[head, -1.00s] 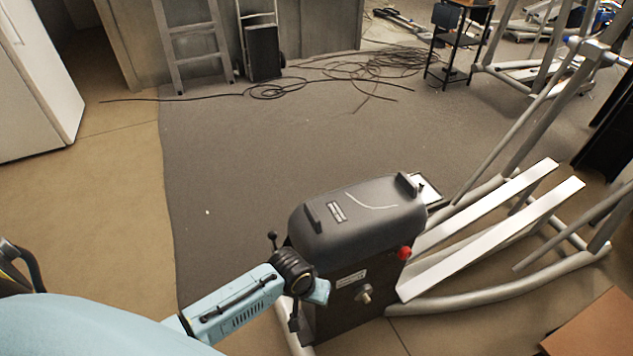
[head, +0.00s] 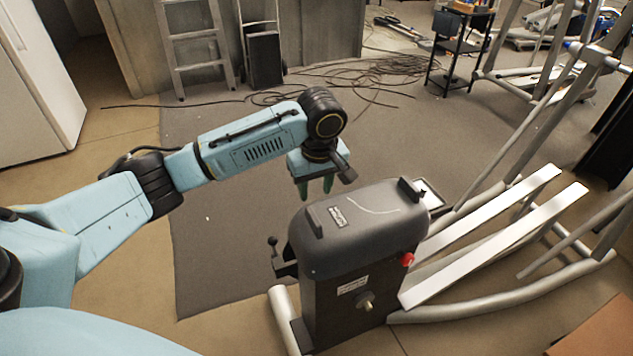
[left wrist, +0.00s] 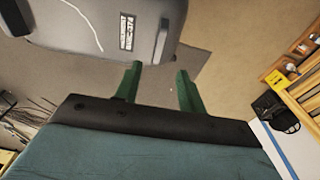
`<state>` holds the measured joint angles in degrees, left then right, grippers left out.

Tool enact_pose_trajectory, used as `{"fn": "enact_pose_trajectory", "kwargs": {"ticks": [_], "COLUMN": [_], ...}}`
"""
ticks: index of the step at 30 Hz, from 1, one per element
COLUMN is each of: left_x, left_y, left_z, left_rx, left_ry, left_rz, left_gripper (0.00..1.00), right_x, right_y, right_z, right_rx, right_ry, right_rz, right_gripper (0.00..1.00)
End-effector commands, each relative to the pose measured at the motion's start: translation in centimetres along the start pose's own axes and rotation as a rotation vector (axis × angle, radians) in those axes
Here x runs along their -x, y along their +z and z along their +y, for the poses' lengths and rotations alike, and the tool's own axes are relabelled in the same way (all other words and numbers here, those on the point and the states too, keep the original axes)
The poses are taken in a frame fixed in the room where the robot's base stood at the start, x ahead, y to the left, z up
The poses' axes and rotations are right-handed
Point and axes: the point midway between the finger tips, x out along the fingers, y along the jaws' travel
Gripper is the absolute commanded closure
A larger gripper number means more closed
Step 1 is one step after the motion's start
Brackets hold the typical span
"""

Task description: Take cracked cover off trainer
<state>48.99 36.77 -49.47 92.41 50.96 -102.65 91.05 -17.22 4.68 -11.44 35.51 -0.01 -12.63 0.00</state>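The elliptical trainer's dark grey cover (head: 365,235) sits on top of the trainer body (head: 345,305). A pale curved crack line, a label and two raised grips, a left one (head: 313,222) and a right one (head: 411,190), show on its top. In the left wrist view, part of the cover (left wrist: 95,25) fills the upper left, with one grip (left wrist: 163,38) near the fingers. My left gripper (head: 316,187) points down near the cover's far left edge. Its green fingers (left wrist: 160,84) are apart with nothing between them. My right gripper is not in view.
A red knob (head: 408,259) is on the trainer's side and a small lever (head: 281,258) sticks out at its left. White pedal rails (head: 495,235) run right. Cables (head: 350,80) and a ladder (head: 193,45) are at the back. Carpet left of the trainer is clear.

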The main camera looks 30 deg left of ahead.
Motion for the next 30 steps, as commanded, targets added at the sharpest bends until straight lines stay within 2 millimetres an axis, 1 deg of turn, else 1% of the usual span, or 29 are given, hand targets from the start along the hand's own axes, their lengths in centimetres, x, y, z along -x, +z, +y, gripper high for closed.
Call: {"fn": "enact_pose_trajectory", "kwargs": {"ticks": [1, 6, 12, 15, 18, 22, 30], "left_x": [-1.2, -4.7, -8.3, -9.7, -10.6, -11.1, -11.2], "left_y": [0.0, 0.1, 0.1, 0.0, 0.0, 0.0, 0.0], "left_z": [-0.1, -0.1, -0.1, 0.0, 0.0, 0.0, 0.0], "left_rx": [0.001, 0.000, -0.001, -0.001, -0.002, -0.002, -0.003], "left_ry": [-0.004, -0.003, -0.002, 0.000, 0.000, 0.000, 0.001], "left_rz": [0.000, -0.001, 0.000, 0.001, 0.001, 0.001, 0.001], "left_gripper": [0.60, 0.60, 0.60, 0.60, 0.60, 0.60, 0.60], "right_x": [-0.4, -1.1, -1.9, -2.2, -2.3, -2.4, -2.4], "right_y": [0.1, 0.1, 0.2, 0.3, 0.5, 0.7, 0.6], "right_z": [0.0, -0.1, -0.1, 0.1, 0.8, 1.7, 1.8], "right_rx": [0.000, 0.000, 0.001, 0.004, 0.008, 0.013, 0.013], "right_ry": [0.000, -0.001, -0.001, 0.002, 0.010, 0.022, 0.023], "right_rz": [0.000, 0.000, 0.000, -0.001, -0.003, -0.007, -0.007], "right_gripper": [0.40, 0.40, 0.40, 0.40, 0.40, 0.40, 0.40]}}
